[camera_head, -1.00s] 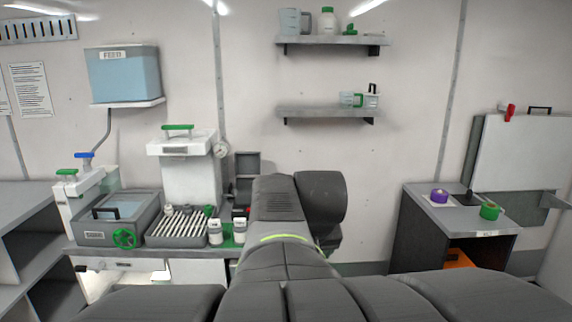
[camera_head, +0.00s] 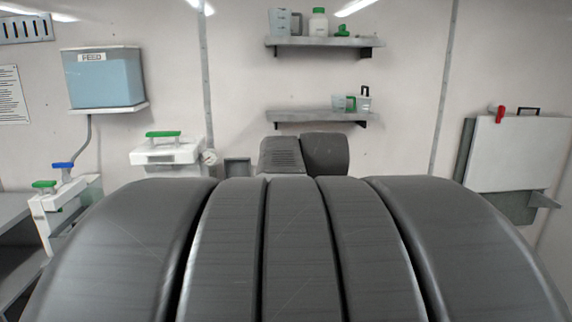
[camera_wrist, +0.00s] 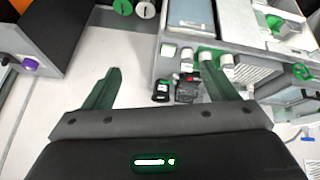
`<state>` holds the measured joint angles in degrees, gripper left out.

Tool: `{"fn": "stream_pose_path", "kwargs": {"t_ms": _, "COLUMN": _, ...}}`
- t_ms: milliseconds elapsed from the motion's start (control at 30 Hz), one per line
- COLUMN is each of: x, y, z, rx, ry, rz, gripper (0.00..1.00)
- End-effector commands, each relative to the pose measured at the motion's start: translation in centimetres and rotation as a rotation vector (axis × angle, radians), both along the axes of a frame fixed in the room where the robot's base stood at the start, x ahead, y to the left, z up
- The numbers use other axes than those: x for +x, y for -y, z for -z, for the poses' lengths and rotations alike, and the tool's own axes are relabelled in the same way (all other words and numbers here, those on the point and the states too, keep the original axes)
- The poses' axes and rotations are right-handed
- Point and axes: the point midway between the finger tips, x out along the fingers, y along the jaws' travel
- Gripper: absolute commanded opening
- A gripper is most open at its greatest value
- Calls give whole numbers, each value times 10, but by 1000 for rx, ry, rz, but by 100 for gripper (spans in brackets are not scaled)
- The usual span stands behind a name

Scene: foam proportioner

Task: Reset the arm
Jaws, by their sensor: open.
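My gripper (camera_wrist: 160,68) shows in the wrist view, its two green-grey fingers spread wide apart with nothing between them. It hangs over the pale floor in front of the bench (camera_wrist: 163,68). In the head view my own arm fills the lower half of the picture, and the gripper is hidden there.
In the wrist view, small bottles and dark items (camera_wrist: 187,90) stand on the bench edge near the right finger. In the head view, a blue feed tank (camera_head: 103,78) and shelves (camera_head: 322,116) line the wall.

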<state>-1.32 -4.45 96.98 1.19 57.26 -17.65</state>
Motion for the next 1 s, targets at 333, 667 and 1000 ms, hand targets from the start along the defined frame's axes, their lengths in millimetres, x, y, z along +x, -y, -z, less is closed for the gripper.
{"fn": "stream_pose_path", "kwargs": {"t_ms": 333, "x": 14, "y": 6, "z": -20, "rx": -3, "ry": 21, "rz": 19, "gripper": 80}}
{"fn": "stream_pose_path", "kwargs": {"t_ms": 667, "x": 14, "y": 6, "z": -20, "rx": -3, "ry": 21, "rz": 19, "gripper": 80}}
{"fn": "stream_pose_path", "kwargs": {"t_ms": 1000, "x": -5, "y": -3, "z": 14, "rx": -1, "ry": -10, "rz": -9, "gripper": 80}}
